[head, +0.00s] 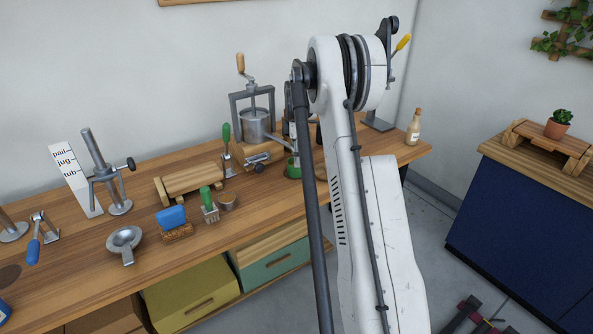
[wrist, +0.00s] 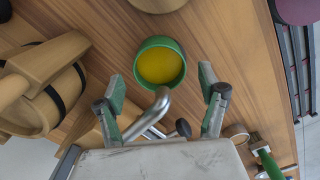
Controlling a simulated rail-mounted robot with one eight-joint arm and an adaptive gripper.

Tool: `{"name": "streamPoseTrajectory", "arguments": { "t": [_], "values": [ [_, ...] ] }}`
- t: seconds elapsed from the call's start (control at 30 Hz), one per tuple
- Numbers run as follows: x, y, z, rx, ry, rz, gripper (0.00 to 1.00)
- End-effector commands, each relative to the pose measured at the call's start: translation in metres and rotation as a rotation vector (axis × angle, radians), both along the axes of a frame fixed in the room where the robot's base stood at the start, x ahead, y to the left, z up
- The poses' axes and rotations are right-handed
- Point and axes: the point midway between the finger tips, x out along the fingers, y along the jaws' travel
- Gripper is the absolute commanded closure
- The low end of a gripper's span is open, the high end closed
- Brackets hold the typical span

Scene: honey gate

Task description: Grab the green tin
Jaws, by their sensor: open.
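The green tin (wrist: 183,66) stands on the wooden bench in the wrist view, seen from above, with yellow content inside. In the head view the tin (head: 293,172) shows low beside my arm, which hides part of its surroundings. My gripper (wrist: 161,84) is open in the wrist view, its two fingers apart and nothing held between them. The tin's rim appears ahead of and between the fingertips. I cannot tell the exact gap in depth. My gripper's fingers are not clear in the head view.
A curved metal spout (wrist: 150,116) shows between the fingers, below the tin. A metal press (head: 254,124) stands behind. Bare bench lies right of the tin.

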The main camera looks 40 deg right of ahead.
Motion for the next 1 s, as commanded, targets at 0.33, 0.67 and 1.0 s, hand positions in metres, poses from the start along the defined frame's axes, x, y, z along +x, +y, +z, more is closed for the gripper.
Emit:
{"name": "streamPoseTrajectory", "arguments": {
  "t": [0.33, 0.67, 1.0],
  "values": [
    [0.000, 0.000, -0.043, 0.000, 0.000, 0.000, 0.28],
    [0.000, 0.000, -0.045, 0.000, 0.000, 0.000, 0.41],
    [0.000, 0.000, -0.044, 0.000, 0.000, 0.000, 0.82]
  ]
}}
